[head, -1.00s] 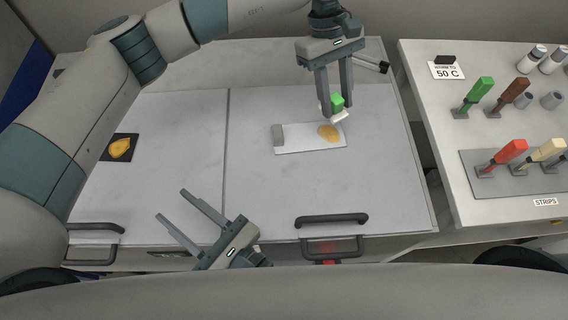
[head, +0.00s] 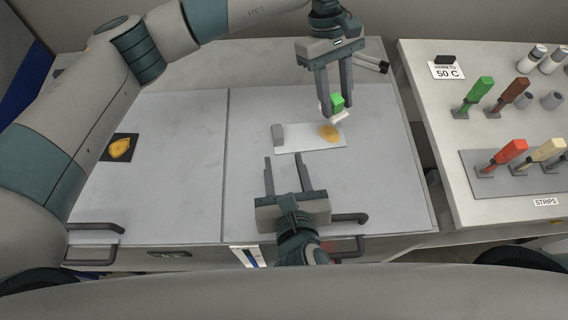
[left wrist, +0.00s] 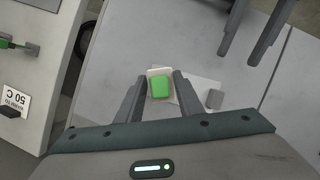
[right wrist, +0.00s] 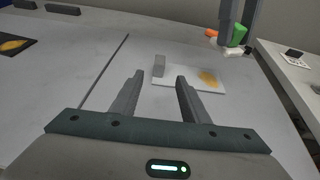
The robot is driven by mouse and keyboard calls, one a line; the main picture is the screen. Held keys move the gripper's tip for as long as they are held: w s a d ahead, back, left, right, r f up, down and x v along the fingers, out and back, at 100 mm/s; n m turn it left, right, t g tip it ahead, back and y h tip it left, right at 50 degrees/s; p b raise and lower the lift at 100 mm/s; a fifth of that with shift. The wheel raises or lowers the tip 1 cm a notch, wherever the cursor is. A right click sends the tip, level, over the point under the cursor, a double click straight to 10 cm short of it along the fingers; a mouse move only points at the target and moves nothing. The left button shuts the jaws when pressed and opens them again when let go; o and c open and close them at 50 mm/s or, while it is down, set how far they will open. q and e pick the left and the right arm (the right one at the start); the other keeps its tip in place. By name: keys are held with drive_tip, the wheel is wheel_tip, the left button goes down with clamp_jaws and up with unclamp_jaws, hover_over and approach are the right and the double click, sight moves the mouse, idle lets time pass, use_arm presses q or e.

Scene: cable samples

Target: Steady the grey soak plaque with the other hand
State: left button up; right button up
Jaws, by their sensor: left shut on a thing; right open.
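The soak plaque (head: 300,146) is a pale, flat plate lying on the worktop. It has a grey block (head: 278,134) at its left end and a yellow-brown stain (head: 329,132) at its right. My left gripper (head: 337,112) is shut on a green-handled tool (head: 337,101) with a white pad, above the plaque's right end. The tool also shows in the left wrist view (left wrist: 160,87). My right gripper (head: 284,162) is open and empty, just in front of the plaque. In the right wrist view, the plaque (right wrist: 180,82) lies beyond its fingertips. I see no contact between them.
A dark square with an orange patch (head: 120,147) lies at the left. A side bench (head: 440,120) at the right carries several coloured-handled tools, vials and a "50 C" sign (head: 447,71). Dark handles (head: 95,228) line the front edge.

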sight(279, 139)
drive_tip(key=shift+w, duration=0.1)
drive_tip(key=x, duration=1.2)
clamp_jaws()
idle(0.6)
idle(0.4)
idle(0.4)
